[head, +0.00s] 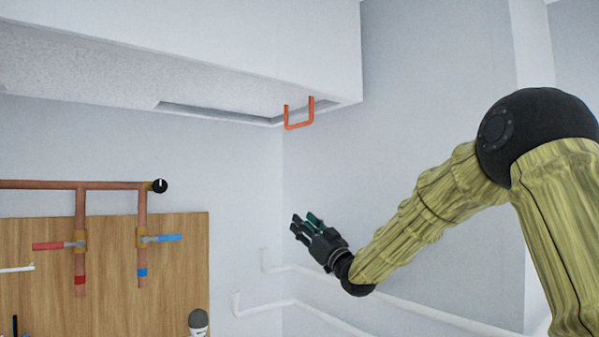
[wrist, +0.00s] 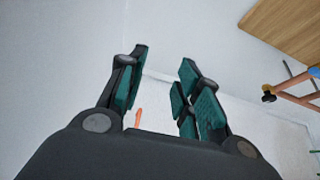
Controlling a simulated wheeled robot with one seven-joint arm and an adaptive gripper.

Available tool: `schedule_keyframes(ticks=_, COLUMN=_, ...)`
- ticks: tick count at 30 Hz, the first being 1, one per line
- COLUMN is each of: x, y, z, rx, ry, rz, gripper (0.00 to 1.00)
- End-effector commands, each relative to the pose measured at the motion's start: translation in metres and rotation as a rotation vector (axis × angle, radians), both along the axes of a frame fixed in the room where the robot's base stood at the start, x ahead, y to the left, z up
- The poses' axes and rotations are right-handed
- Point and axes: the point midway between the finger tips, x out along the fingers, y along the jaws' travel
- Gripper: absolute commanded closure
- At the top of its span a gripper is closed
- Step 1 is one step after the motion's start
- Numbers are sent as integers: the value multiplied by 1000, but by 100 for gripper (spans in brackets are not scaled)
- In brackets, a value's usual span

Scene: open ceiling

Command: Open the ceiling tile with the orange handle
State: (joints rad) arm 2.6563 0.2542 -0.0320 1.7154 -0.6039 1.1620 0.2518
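The orange handle (head: 299,124) is a U-shaped bar hanging under the ceiling tile (head: 225,113) near the corner of the white ceiling box. In the wrist view a small part of the orange handle (wrist: 138,118) shows between the fingers, low in the picture. The tile's speckled pale surface (wrist: 225,115) is behind it. My gripper (head: 304,222) is below the handle in the head view, well apart from it, with fingers pointing up and left. In the wrist view my gripper (wrist: 163,72) has its two fingers spread, with nothing between them touching.
A wooden panel (head: 180,250) with copper pipes (head: 100,185) and red and blue valve handles stands at the left. White pipes (head: 300,304) run along the wall below my gripper. The space between gripper and handle looks clear.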

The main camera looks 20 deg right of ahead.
Motion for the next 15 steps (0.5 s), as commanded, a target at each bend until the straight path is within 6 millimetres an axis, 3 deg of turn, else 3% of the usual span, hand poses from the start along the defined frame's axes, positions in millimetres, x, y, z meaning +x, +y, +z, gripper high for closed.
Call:
schedule_keyframes(ticks=1, x=-9, y=-6, z=47, rx=-2, ry=-70, rz=8, gripper=66)
schedule_keyframes(ticks=3, x=-22, y=-11, z=97, rx=-10, ry=-150, rz=21, gripper=66)
schedule_keyframes(ticks=6, x=-41, y=-18, z=153, rx=-19, ry=-239, rz=35, gripper=66)
schedule_keyframes(ticks=10, x=-59, y=-23, z=195, rx=-29, ry=-310, rz=48, gripper=66)
schedule_keyframes(ticks=15, x=-62, y=-23, z=215, rx=-32, ry=-336, rz=53, gripper=66)
